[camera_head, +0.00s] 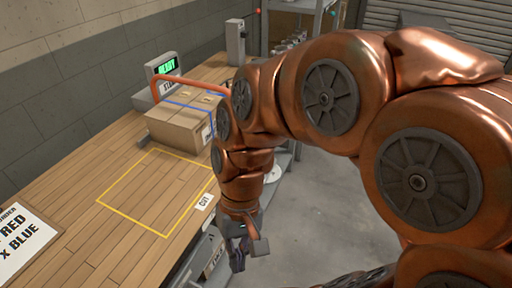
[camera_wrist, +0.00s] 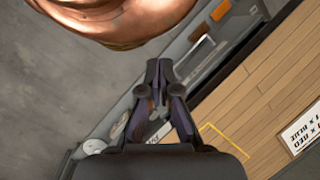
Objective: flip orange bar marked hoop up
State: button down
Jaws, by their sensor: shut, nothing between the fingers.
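An orange bar bent like a hoop (camera_head: 188,80) shows in the head view, behind and above the cardboard box (camera_head: 178,126) on the bench. Its right end runs behind my arm, and no marking on it is readable. My gripper (camera_head: 238,264) hangs low beside the bench's front edge, well apart from the bar. In the wrist view my gripper (camera_wrist: 158,72) has its fingertips together with nothing between them. An orange patch (camera_wrist: 221,10) shows at that view's top; I cannot tell whether it is the bar.
A scale with a green display (camera_head: 166,68) stands behind the box. A yellow outlined square (camera_head: 128,223) on the wooden bench is empty, with a "CUT" label (camera_head: 204,201) near it. A printed sign (camera_head: 22,244) lies at left. Shelving (camera_head: 288,6) stands at the back; the grey floor is open at right.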

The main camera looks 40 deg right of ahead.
jog(key=w+a+f+m+y+b, duration=0.35)
jog(key=w+m+y, duration=0.25)
jog(key=w, duration=0.3)
jog(key=w+d+m+t+y+b, duration=0.4)
jog(key=w+d+m+t+y, duration=0.25)
jog(key=w, duration=0.55)
jog(key=w+d+f+m+t+h+b, duration=0.1)
jog(key=w+d+f+m+t, duration=0.1)
jog(key=d, duration=0.8)
jog(key=w+d+f+m+t+h+b, duration=0.1)
jog(key=d+f+m+t+h+b, duration=0.1)
jog(key=d+f+m+t, duration=0.2)
jog(key=w+d+f+m+t+h+b, duration=0.1)
jog(key=d+m+t, duration=0.7)
jog(key=d, duration=0.9)
notch_tip(320, 180, down, 2)
jog(key=shift+w+f+m+h+b, duration=0.1)
jog(key=shift+w+m+h+b, duration=0.25)
jog(key=shift+w+m+b, duration=0.35)
jog(key=shift+w+d, duration=0.1)
jog(key=shift+w, duration=0.1)
jog(key=x, duration=1)
